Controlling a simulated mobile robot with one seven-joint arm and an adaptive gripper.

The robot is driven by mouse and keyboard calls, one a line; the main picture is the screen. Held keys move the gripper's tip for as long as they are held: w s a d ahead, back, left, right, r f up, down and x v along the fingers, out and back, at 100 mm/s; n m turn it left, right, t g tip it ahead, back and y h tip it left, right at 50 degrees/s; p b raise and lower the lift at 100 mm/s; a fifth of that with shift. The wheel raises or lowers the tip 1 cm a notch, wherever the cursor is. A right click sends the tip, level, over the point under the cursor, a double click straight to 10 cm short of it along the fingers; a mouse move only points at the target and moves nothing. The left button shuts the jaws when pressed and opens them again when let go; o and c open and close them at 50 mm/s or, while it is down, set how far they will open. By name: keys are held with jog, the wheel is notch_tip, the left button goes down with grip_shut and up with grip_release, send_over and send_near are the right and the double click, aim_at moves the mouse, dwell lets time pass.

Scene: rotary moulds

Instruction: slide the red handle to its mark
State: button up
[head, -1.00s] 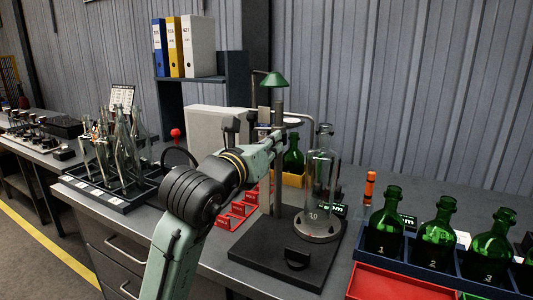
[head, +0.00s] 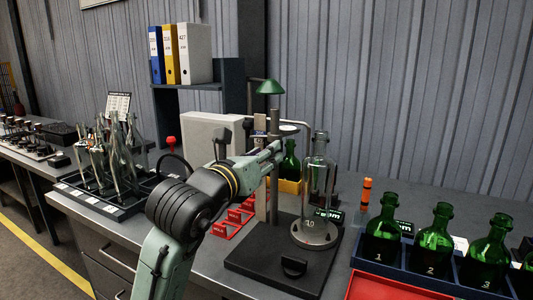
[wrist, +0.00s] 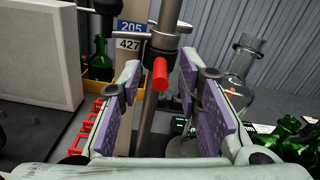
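The red handle (wrist: 160,73) sticks out from a grey clamp (wrist: 163,42) on an upright metal rod, in the middle of the wrist view. My gripper (wrist: 160,62) is open, with one purple-padded finger on each side of the handle. No contact with the handle shows. In the head view my gripper (head: 272,152) is at the stand's post, and the handle is hidden there. I cannot tell which place is the mark.
The stand's dark base (head: 275,262) sits on the grey bench. A clear glass bottle (head: 316,190) stands close right of the post. Green bottles (head: 383,228) fill a blue crate further right. Red racks (head: 222,228) lie left of the base, and glassware fills a tray at far left.

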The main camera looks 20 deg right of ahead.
jog(key=v, duration=1)
jog(key=shift+s+a, duration=0.2)
jog(key=shift+s, duration=0.05)
